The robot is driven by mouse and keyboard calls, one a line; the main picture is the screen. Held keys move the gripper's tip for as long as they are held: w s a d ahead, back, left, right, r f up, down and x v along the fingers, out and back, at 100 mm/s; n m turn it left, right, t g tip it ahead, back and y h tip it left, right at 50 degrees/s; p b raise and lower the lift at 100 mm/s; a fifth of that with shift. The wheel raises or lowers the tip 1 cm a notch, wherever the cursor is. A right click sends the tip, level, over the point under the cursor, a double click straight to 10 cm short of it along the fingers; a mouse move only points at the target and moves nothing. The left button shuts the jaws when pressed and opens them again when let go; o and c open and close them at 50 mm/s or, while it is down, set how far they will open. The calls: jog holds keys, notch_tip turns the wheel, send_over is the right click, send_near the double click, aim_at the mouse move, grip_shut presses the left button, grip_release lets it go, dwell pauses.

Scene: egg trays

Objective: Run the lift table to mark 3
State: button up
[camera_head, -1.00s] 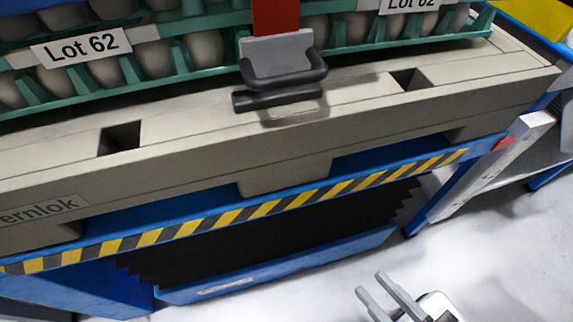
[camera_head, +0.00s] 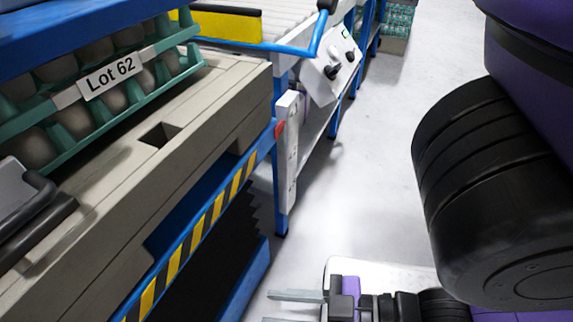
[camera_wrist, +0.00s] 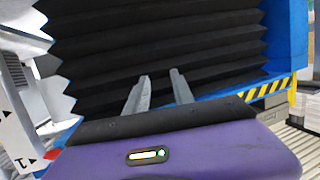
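The lift table's blue top (camera_head: 196,222) has a yellow-black striped edge and black bellows (camera_head: 200,285) below; the bellows also fill the wrist view (camera_wrist: 160,45). A white upright scale plate (camera_head: 291,150) stands at its right end, with a red pointer (camera_head: 280,129) near its upper part. In the wrist view the plate (camera_wrist: 15,135) shows a mark like a 1 by the red pointer (camera_wrist: 52,154); the reading is unsure. A sloped white control box (camera_head: 331,68) carries dark knobs and a small green display. My gripper (camera_head: 294,308) is open and empty, low before the bellows, away from the box.
A grey pallet (camera_head: 215,110) with egg trays (camera_head: 128,105) marked Lot 62 sits on the lift table. Open pale floor (camera_head: 360,190) lies right of the table.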

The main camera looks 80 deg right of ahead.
jog(key=shift+c, duration=0.4)
grip_shut()
dwell(1.3)
